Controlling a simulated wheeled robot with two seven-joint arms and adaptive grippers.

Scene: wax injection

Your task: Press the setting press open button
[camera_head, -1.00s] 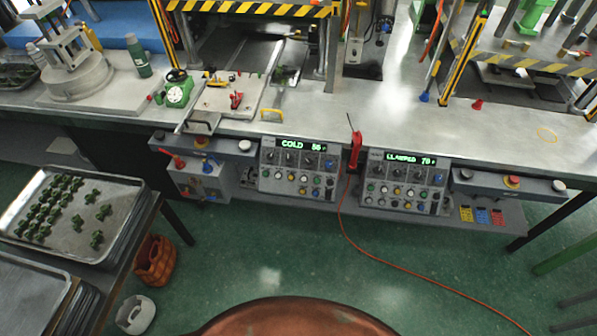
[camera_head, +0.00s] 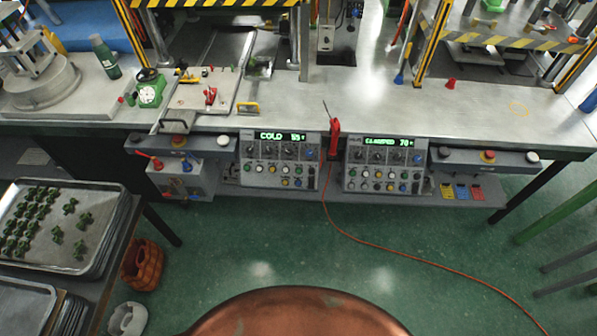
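Two control panels are mounted under the front edge of the metal bench. The left panel (camera_head: 279,161) has a green display (camera_head: 281,136) reading COLD, with knobs and several coloured buttons below it. The right panel (camera_head: 386,166) has a display (camera_head: 388,142) reading CLAMPED and a similar set of knobs and buttons. The button labels are too small to read, so I cannot tell which button is the setting press open button. Neither of my grippers is in view.
A red handheld tool (camera_head: 333,140) with an orange cord hangs between the panels. Side boxes with buttons (camera_head: 488,158) flank them. Trays of green parts (camera_head: 104,250) stand at left, beside an orange basket (camera_head: 143,265). The green floor before the panels is mostly clear.

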